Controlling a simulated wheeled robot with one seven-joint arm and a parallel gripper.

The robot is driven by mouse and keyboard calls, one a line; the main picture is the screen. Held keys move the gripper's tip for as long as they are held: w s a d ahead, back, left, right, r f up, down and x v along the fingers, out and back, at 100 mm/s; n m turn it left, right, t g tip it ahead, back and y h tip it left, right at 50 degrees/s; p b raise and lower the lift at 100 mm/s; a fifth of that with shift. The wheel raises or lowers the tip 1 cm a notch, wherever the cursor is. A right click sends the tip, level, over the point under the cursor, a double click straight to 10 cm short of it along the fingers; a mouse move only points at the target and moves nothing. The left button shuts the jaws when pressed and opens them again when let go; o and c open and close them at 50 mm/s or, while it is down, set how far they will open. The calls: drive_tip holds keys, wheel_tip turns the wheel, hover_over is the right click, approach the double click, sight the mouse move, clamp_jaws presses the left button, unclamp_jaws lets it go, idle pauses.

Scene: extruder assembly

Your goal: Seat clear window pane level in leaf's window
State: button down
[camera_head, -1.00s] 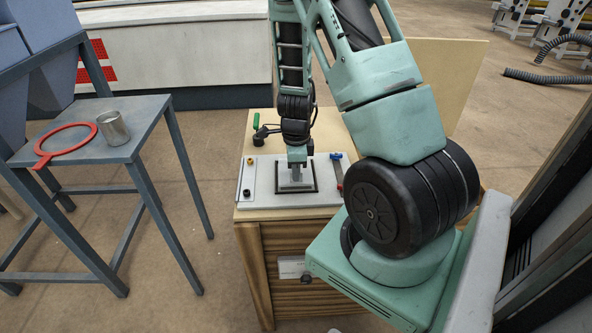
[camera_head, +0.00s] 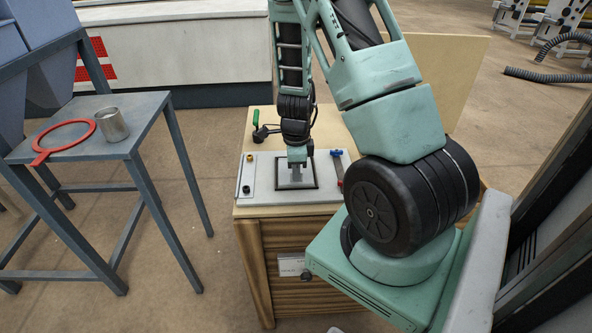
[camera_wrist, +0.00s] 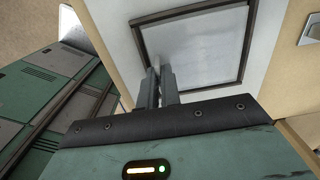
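The leaf (camera_head: 262,190) is a light grey panel lying flat on the wooden bench. Its window has a black frame (camera_head: 277,206), also in the wrist view (camera_wrist: 192,12). The pane (camera_wrist: 205,45) shows as a pale, cloudy sheet inside that frame; I cannot tell whether it sits level. My gripper (camera_head: 297,181) points down over the window. In the wrist view my gripper (camera_wrist: 159,68) has its fingers close together at the pane's near left part, with a pale sliver between the tips that looks like a tab of the pane. The fingers hide that part.
Small black and brass fittings (camera_head: 247,190) lie on the panel's left strip. A red and blue part (camera_head: 337,170) is at its right. A green-handled tool (camera_head: 256,120) lies behind. A grey stand (camera_head: 140,135) at left carries a metal cup (camera_head: 112,125) and a red ring (camera_head: 38,155).

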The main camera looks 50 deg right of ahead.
idle(0.3)
drive_tip(key=c, duration=1.5)
unclamp_jaws()
drive_tip(key=shift+c, duration=0.2)
wheel_tip(320, 180, up, 17)
drive_tip(key=p, duration=0.3)
drive_tip(key=shift+r, duration=0.2)
drive_tip(key=shift+a, duration=0.1)
